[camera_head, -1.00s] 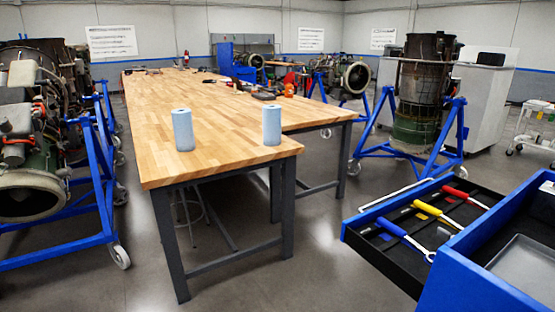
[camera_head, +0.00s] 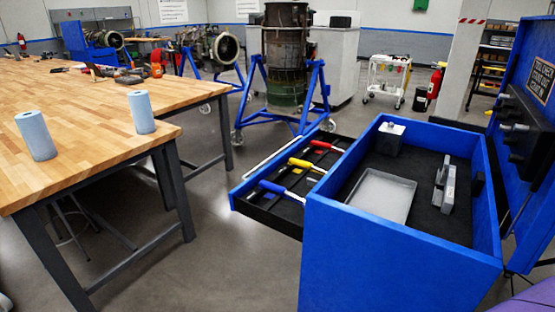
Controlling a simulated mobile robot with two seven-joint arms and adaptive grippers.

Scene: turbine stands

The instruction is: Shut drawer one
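An open drawer (camera_head: 262,205) sticks out to the left from the side of a blue tool chest (camera_head: 400,252). The drawer has a blue front edge and a black lining. It holds a blue-handled tool (camera_head: 280,190), a yellow-handled tool (camera_head: 305,165) and a red-handled tool (camera_head: 325,146), with a silver bar along its far side. No drawer number can be read. Neither of my grippers shows in the head view.
The chest's top tray holds a grey tray (camera_head: 382,194), a grey block (camera_head: 390,138) and a metal fixture (camera_head: 444,186). Its blue lid (camera_head: 530,120) stands open at right. A wooden table (camera_head: 95,135) with two blue rolls fills the left. Grey floor lies between table and drawer.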

